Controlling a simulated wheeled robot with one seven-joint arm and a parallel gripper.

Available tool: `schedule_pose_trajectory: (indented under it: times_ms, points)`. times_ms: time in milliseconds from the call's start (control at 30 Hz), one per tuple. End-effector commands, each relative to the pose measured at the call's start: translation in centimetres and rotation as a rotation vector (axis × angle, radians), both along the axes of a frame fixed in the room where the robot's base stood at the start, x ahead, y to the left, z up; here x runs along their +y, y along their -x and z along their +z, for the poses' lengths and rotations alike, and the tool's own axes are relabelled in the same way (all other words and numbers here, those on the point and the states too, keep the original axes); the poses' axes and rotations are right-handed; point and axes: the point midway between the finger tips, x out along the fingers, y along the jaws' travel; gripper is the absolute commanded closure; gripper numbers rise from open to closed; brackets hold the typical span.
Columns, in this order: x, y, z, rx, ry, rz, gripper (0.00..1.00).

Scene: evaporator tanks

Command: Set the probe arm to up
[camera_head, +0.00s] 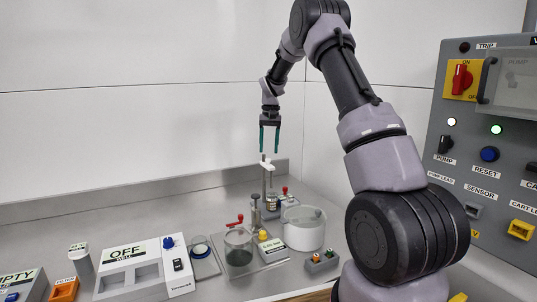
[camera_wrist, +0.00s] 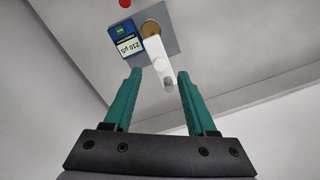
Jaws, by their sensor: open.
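The probe arm (camera_head: 267,165) is a white piece at the top of a thin upright post in the head view. In the wrist view the white probe arm (camera_wrist: 156,50) shows below and between my fingertips, its rounded near end close to them. My gripper (camera_head: 269,151) points down just above it, with green fingers spread and nothing held. It also shows in the wrist view (camera_wrist: 160,74). A blue meter (camera_wrist: 122,42) reading about 210 µS lies beside the probe arm. I cannot tell whether the fingers touch the white piece.
A white OFF unit (camera_head: 130,270) is at front left. The control panel (camera_head: 490,150) is at right. The wall behind is bare.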

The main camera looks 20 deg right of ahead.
Motion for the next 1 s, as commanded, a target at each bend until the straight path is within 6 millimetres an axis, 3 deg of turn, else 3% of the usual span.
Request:
schedule_pose_trajectory:
  times_ms: [100, 333, 500, 833, 1000]
  points:
    - [-0.1, 0.0, 2.7, -0.004, 0.0, 0.001, 0.43]
    - [-0.3, 0.0, 6.4, -0.003, 0.001, 0.001, 0.43]
    - [-0.4, 0.1, 7.5, -0.001, 0.001, 0.001, 0.43]
    - [-0.4, 0.2, 7.7, -0.002, 0.001, 0.001, 0.43]
    - [-0.3, 2.0, 10.2, -0.035, -0.01, -0.004, 0.43]
